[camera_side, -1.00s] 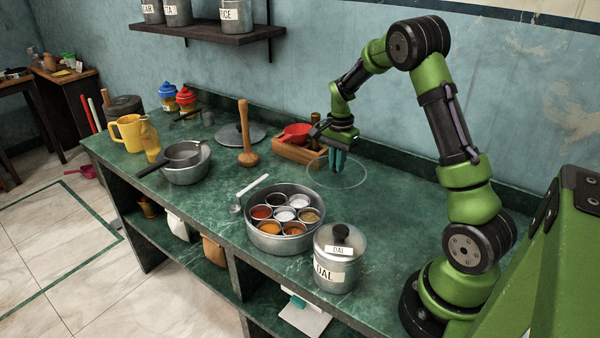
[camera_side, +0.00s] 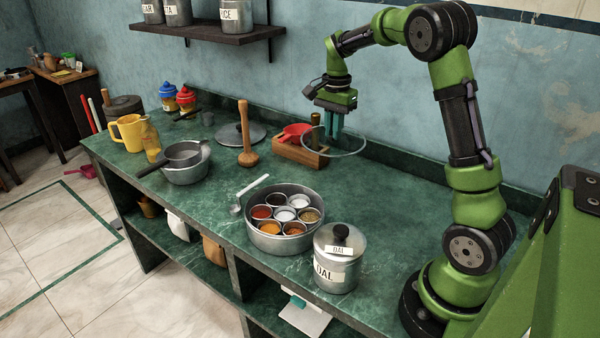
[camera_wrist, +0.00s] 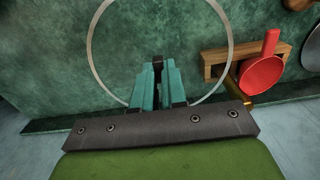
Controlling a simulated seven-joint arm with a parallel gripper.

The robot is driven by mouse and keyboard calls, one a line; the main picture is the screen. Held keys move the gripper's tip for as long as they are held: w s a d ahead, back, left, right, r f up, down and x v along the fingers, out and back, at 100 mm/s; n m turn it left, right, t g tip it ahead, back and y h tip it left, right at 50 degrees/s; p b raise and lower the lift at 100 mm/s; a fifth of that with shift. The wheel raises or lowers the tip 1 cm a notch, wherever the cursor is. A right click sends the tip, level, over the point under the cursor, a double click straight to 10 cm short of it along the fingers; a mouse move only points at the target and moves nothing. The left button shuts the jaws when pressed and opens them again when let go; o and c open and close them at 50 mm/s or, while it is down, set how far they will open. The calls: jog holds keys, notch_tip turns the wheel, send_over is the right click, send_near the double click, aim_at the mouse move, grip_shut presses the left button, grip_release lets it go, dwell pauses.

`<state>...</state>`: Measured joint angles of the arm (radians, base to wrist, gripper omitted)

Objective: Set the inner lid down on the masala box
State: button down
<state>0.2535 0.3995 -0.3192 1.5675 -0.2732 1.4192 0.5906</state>
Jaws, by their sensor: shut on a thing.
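The inner lid (camera_side: 351,153) is a clear, thin disc with a pale rim. My gripper (camera_side: 334,136) is shut on it and holds it above the counter at the back, in front of the wall. In the wrist view the lid's rim (camera_wrist: 91,43) circles around the teal fingers (camera_wrist: 158,85); the grasped part is hidden between them. The masala box (camera_side: 285,243) is a round steel tin near the counter's front edge, open on top. It holds several small cups of coloured spices. The lid is up and to the right of it in the side view, well apart.
A steel DAL canister (camera_side: 338,272) stands close at the box's right. A white-handled spoon (camera_side: 236,208) lies at its left. A wooden tray (camera_side: 290,153) with a red scoop (camera_side: 297,130) and a wooden masher (camera_side: 246,150) stand behind.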

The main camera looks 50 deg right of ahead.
aim_at(306, 140)
jog(key=w+a+n, duration=0.1)
jog(key=a+n, duration=0.4)
jog(key=a, duration=1.4)
jog(key=shift+w+f, duration=0.15)
jog(key=shift+f, duration=2.35)
jog(key=shift+f, duration=0.1)
jog(key=shift+f, duration=2.8)
jog(key=shift+f, duration=0.3)
jog(key=c, duration=1.1)
grip_release()
